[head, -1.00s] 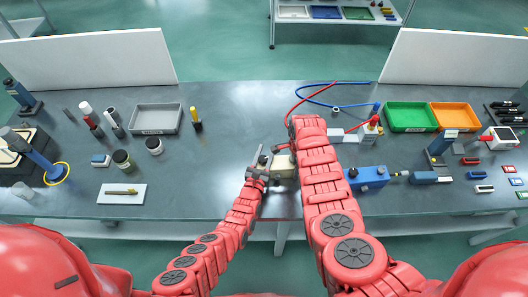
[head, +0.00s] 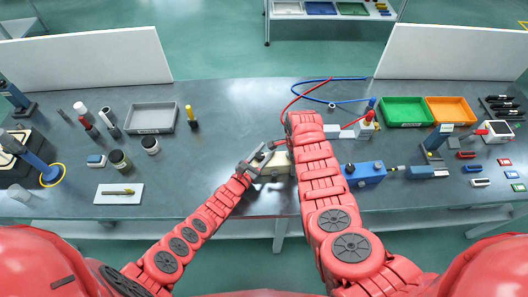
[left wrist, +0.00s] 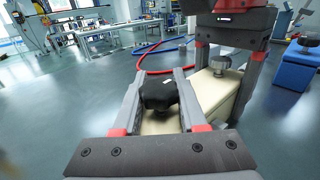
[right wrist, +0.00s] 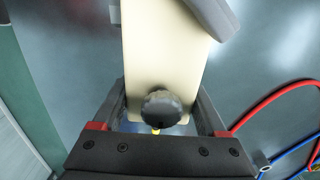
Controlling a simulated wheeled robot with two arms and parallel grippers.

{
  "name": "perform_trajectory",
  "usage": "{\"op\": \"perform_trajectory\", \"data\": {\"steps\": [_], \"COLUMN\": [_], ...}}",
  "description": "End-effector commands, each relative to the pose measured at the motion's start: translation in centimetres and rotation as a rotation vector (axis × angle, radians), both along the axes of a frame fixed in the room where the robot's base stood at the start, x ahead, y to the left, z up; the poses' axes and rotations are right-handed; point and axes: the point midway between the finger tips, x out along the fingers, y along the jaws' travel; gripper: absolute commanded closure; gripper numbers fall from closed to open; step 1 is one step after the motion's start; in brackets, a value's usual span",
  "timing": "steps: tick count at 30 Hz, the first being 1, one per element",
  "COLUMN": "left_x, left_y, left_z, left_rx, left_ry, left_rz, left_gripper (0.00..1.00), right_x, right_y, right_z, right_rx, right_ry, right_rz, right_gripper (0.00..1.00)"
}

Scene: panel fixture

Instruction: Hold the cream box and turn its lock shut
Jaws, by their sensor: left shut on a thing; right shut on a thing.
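The cream box (head: 272,168) lies on the grey bench between my two hands. It also shows in the left wrist view (left wrist: 216,96) and the right wrist view (right wrist: 160,55). My left gripper (left wrist: 160,85) has a dark knob (left wrist: 158,93) with a small white mark between its fingers and appears shut on it. My right gripper (right wrist: 160,115) is shut across the sides of the box at its other end. A grey round knob (right wrist: 162,107) stands between its fingers, apart from them. In the head view my right arm hides the right fingers and part of the box.
A blue block (head: 364,173) stands right of my right arm. Red and blue hoses (head: 335,84) curve behind it. A grey tray (head: 152,118) and several bottles are at left; green (head: 403,111) and orange (head: 451,110) trays are at right. Bench room left of the box is clear.

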Motion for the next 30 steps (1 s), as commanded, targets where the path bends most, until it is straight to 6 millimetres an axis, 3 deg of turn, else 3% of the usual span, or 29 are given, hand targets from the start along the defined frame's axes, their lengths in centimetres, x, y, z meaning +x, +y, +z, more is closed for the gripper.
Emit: {"op": "perform_trajectory", "data": {"steps": [14,15,20,30], "left_x": [0.27,0.27,0.23,0.15], "left_y": [-0.28,-0.28,-0.22,-0.05], "left_z": [0.8,0.81,0.68,0.45], "left_rx": [-0.008,-0.008,-0.007,-0.005], "left_ry": [-0.016,-0.016,-0.014,-0.009], "left_rz": [-0.011,-0.011,-0.01,-0.008], "left_gripper": [1.0,0.57,0.28,0.28], "right_x": [-0.43,-0.45,-0.43,-0.3], "right_y": [0.08,0.09,0.08,0.05], "right_z": [-0.28,-0.29,-0.28,-0.21], "right_rx": [-0.002,-0.001,-0.001,-0.001], "right_ry": [0.011,0.011,0.011,0.008], "right_rz": [0.005,0.005,0.004,0.003], "right_gripper": [1.0,1.0,1.0,1.0]}}
